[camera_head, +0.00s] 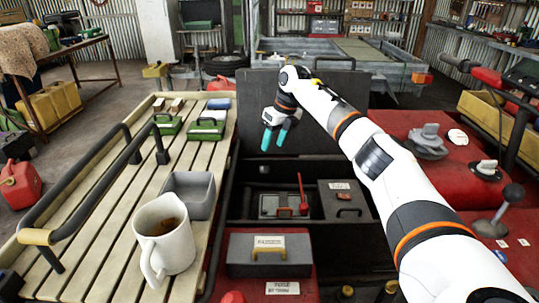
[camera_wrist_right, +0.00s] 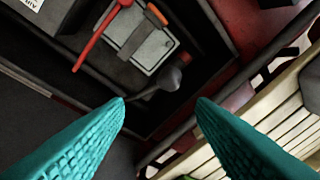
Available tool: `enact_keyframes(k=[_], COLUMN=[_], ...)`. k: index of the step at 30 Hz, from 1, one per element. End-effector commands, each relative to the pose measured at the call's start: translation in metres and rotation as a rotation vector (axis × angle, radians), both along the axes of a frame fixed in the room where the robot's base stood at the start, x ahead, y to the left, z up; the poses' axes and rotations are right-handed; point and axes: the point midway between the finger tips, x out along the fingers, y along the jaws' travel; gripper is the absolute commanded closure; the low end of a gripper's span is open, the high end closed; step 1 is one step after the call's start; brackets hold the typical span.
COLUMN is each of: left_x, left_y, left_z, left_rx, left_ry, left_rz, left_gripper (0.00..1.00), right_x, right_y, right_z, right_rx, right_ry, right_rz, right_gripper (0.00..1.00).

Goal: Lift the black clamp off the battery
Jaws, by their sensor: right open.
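The battery (camera_head: 270,206) is a grey box with a lighter top, sitting low in the dark open bay; it also shows in the right wrist view (camera_wrist_right: 155,50). A red clamp (camera_head: 302,186) stands at its right side. A dark grey piece with a rounded end, which looks like the black clamp (camera_wrist_right: 170,79), is beside the battery's edge in the right wrist view; whether it touches the battery I cannot tell. My right gripper (camera_head: 274,137) is open and empty, above the bay, its teal fingertips apart on either side of this piece in the wrist view (camera_wrist_right: 161,100). My left gripper is out of view.
A slatted wooden rack with black rails (camera_head: 113,225) lies left of the bay, holding a white mug (camera_head: 165,240) and a grey bin (camera_head: 192,194). A grey case (camera_head: 268,262) sits in front. A dark box (camera_head: 343,200) is right of the battery. A raised panel stands behind.

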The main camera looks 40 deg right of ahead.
Motion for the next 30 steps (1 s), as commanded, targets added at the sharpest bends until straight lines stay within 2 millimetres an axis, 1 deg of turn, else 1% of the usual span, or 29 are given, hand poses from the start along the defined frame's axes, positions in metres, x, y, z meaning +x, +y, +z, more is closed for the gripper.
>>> enact_keyframes(k=[1,3,7,12,26,28,30], left_x=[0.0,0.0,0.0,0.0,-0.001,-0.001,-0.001], left_y=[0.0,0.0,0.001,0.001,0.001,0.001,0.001], left_z=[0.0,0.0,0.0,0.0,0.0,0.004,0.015], left_rx=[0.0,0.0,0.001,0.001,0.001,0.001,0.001], left_ry=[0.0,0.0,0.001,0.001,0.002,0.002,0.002], left_rz=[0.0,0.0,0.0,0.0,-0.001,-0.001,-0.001], left_gripper=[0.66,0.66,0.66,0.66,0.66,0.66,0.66], right_x=[-0.002,-0.004,-0.007,-0.009,-0.008,-0.008,-0.008], right_y=[-0.002,-0.004,-0.007,-0.008,-0.007,-0.007,-0.007], right_z=[0.011,0.021,0.034,0.04,0.039,0.043,0.055], right_rx=[-0.001,0.0,0.0,0.0,0.0,0.0,0.0], right_ry=[-0.002,-0.002,-0.001,0.002,0.001,0.001,0.0], right_rz=[-0.001,0.0,-0.001,-0.001,0.0,0.0,0.0], right_gripper=[0.5,0.5,0.5,0.5,0.5,0.5,0.5])
